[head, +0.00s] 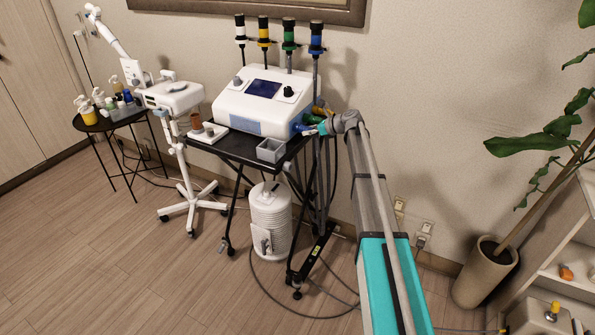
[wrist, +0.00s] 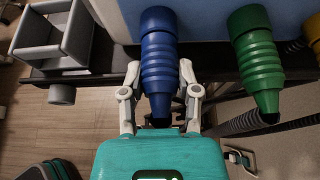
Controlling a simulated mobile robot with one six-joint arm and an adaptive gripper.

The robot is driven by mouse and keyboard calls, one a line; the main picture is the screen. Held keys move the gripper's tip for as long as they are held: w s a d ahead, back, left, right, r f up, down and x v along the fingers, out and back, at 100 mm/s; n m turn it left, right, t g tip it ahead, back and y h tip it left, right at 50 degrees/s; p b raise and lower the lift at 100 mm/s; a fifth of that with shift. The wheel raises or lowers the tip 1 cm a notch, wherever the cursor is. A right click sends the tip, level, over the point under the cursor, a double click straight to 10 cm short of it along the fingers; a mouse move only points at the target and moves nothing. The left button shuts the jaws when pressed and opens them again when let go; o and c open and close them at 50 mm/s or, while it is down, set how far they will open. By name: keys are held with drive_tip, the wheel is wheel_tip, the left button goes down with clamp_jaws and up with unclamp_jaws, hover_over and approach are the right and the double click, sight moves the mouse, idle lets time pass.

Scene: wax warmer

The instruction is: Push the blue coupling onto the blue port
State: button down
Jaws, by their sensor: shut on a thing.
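The blue coupling (wrist: 158,50) is a ribbed blue sleeve with a dark narrow end toward me. My gripper (wrist: 158,78) is shut around it, one finger on each side. The coupling's wide far end is at the side wall of the white machine (head: 262,105). The blue port is hidden behind the coupling, and I cannot tell whether a gap is left between them. In the head view my gripper (head: 324,125) is at the machine's right side, with a bit of blue (head: 300,127) showing beside it.
A green coupling (wrist: 257,60) sits just right of the blue one, with a yellow one (wrist: 314,32) beyond it. A grey open box (wrist: 68,35) is on the left. Dark hoses hang below at the right. A black cart (head: 235,150) carries the machine.

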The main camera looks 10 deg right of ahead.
drive_tip(key=shift+a, duration=0.1)
drive_tip(key=shift+c, duration=1.3)
unclamp_jaws()
drive_tip(key=shift+s+d+r, duration=0.1)
drive_tip(key=shift+d+r, duration=0.05)
drive_tip(key=shift+d, duration=0.1)
drive_tip(key=shift+s+d+r+p, duration=0.15)
drive_tip(key=shift+s+d+p, duration=0.05)
drive_tip(key=shift+d+p, duration=0.1)
drive_tip(key=shift+s+d+r+p, duration=0.3)
drive_tip(key=shift+s+d, duration=0.05)
drive_tip(key=shift+d, duration=0.1)
drive_tip(key=shift+s+d+r+p, duration=0.3)
drive_tip(key=shift+s+d, duration=0.05)
drive_tip(key=shift+d, duration=0.15)
drive_tip(key=shift+p+v, duration=0.5)
drive_tip(key=shift+v, duration=0.55)
drive_tip(key=shift+s+d+r+p, duration=0.3)
drive_tip(key=shift+s+d, duration=0.1)
drive_tip(key=shift+d, duration=0.15)
drive_tip(key=shift+s+d+r, duration=0.1)
drive_tip(key=shift+d, duration=0.05)
